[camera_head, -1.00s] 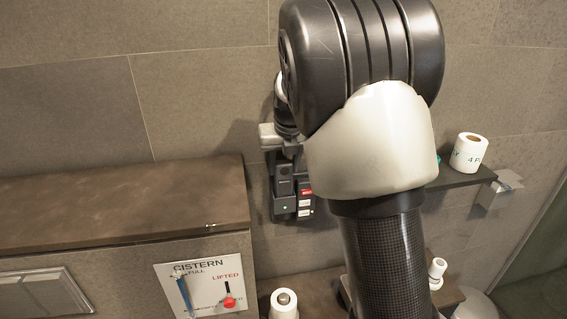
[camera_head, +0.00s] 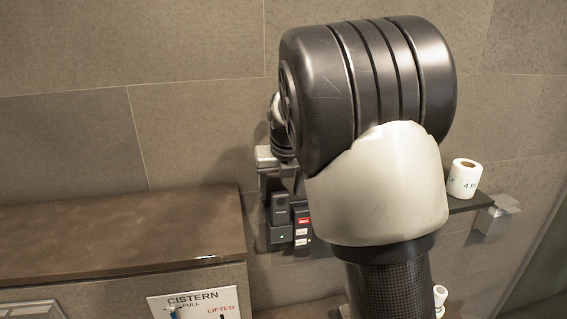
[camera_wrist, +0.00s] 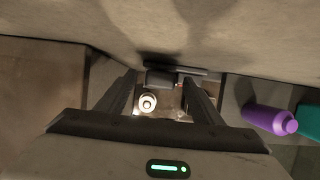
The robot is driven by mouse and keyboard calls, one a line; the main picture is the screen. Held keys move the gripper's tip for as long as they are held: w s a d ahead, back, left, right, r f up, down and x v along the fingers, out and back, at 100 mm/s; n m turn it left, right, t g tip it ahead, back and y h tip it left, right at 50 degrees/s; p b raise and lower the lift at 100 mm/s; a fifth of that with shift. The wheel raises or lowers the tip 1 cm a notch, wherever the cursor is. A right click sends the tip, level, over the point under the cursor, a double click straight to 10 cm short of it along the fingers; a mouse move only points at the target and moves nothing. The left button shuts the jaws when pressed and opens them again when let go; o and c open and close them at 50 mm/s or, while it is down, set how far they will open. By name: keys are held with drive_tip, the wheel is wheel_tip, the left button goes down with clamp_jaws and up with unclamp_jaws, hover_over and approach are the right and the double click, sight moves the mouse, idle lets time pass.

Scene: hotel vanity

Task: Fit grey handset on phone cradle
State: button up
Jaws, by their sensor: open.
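A dark grey, upright handset-like piece (camera_head: 281,208) sits in a dark wall unit, which I take to be the phone cradle (camera_head: 281,236), left of my arm in the head view. My gripper (camera_head: 282,190) is open just above it, with one finger on either side of its top. In the wrist view my open gripper (camera_wrist: 160,84) has both fingers apart. A dark block, likely the handset's top (camera_wrist: 160,78), shows between the fingertips against the wall. I see nothing gripped. Whether the handset is fully seated I cannot tell.
A panel with a red label (camera_head: 301,226) stands right beside the handset. A shelf (camera_head: 468,203) holds a paper roll (camera_head: 464,179) at the right. A brown ledge (camera_head: 120,238) juts out at the left. A purple bottle (camera_wrist: 268,119) lies right of my gripper in the wrist view.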

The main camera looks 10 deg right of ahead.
drive_tip(key=p+v, duration=0.2)
drive_tip(key=v, duration=1.2)
drive_tip(key=shift+s+r+p, duration=0.25)
drive_tip(key=shift+r+p, duration=0.05)
drive_tip(key=shift+r, duration=0.05)
drive_tip(key=s+f+m, duration=0.2)
drive_tip(key=s+m, duration=1.1)
drive_tip(key=m, duration=0.5)
drive_tip(key=s+f+m+t, duration=0.1)
drive_tip(key=s+f+m, duration=0.2)
drive_tip(key=s+m, duration=1.1)
drive_tip(key=shift+m, duration=2)
drive_tip(key=shift+s+f, duration=0.15)
